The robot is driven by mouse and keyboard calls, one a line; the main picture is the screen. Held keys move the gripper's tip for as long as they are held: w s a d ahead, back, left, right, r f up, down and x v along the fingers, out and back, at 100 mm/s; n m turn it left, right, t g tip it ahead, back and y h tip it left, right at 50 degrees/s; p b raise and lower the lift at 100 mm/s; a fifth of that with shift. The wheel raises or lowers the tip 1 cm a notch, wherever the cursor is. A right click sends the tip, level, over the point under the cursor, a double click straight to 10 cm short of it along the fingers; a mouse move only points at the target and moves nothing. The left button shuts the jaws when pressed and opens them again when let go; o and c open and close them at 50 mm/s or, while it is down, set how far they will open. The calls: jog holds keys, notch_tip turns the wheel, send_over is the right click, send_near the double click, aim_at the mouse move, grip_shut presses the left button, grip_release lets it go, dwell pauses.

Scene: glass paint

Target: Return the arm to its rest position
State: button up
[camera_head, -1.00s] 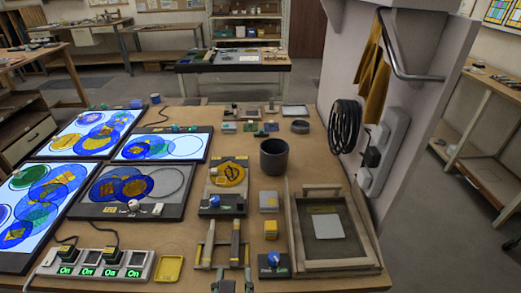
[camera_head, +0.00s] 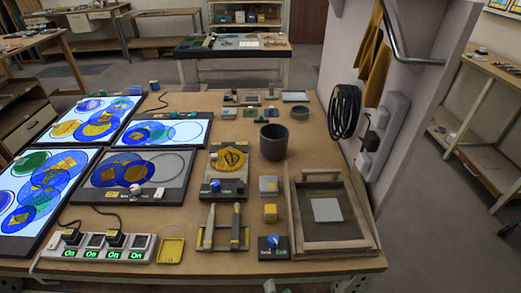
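My gripper is not visible in the head view, and no part of my arm can be made out for certain. Its pose and whether it is open or shut are hidden from this view. The wooden worktable (camera_head: 210,264) fills the middle of the view.
Lit panels (camera_head: 44,192) with coloured glass discs cover the table's left. A power strip (camera_head: 108,246) and yellow dish (camera_head: 171,251) lie in front. A dark pot (camera_head: 273,143) stands mid-table, a wooden tray frame (camera_head: 333,242) at right. A coiled cable (camera_head: 345,112) hangs on the wall.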

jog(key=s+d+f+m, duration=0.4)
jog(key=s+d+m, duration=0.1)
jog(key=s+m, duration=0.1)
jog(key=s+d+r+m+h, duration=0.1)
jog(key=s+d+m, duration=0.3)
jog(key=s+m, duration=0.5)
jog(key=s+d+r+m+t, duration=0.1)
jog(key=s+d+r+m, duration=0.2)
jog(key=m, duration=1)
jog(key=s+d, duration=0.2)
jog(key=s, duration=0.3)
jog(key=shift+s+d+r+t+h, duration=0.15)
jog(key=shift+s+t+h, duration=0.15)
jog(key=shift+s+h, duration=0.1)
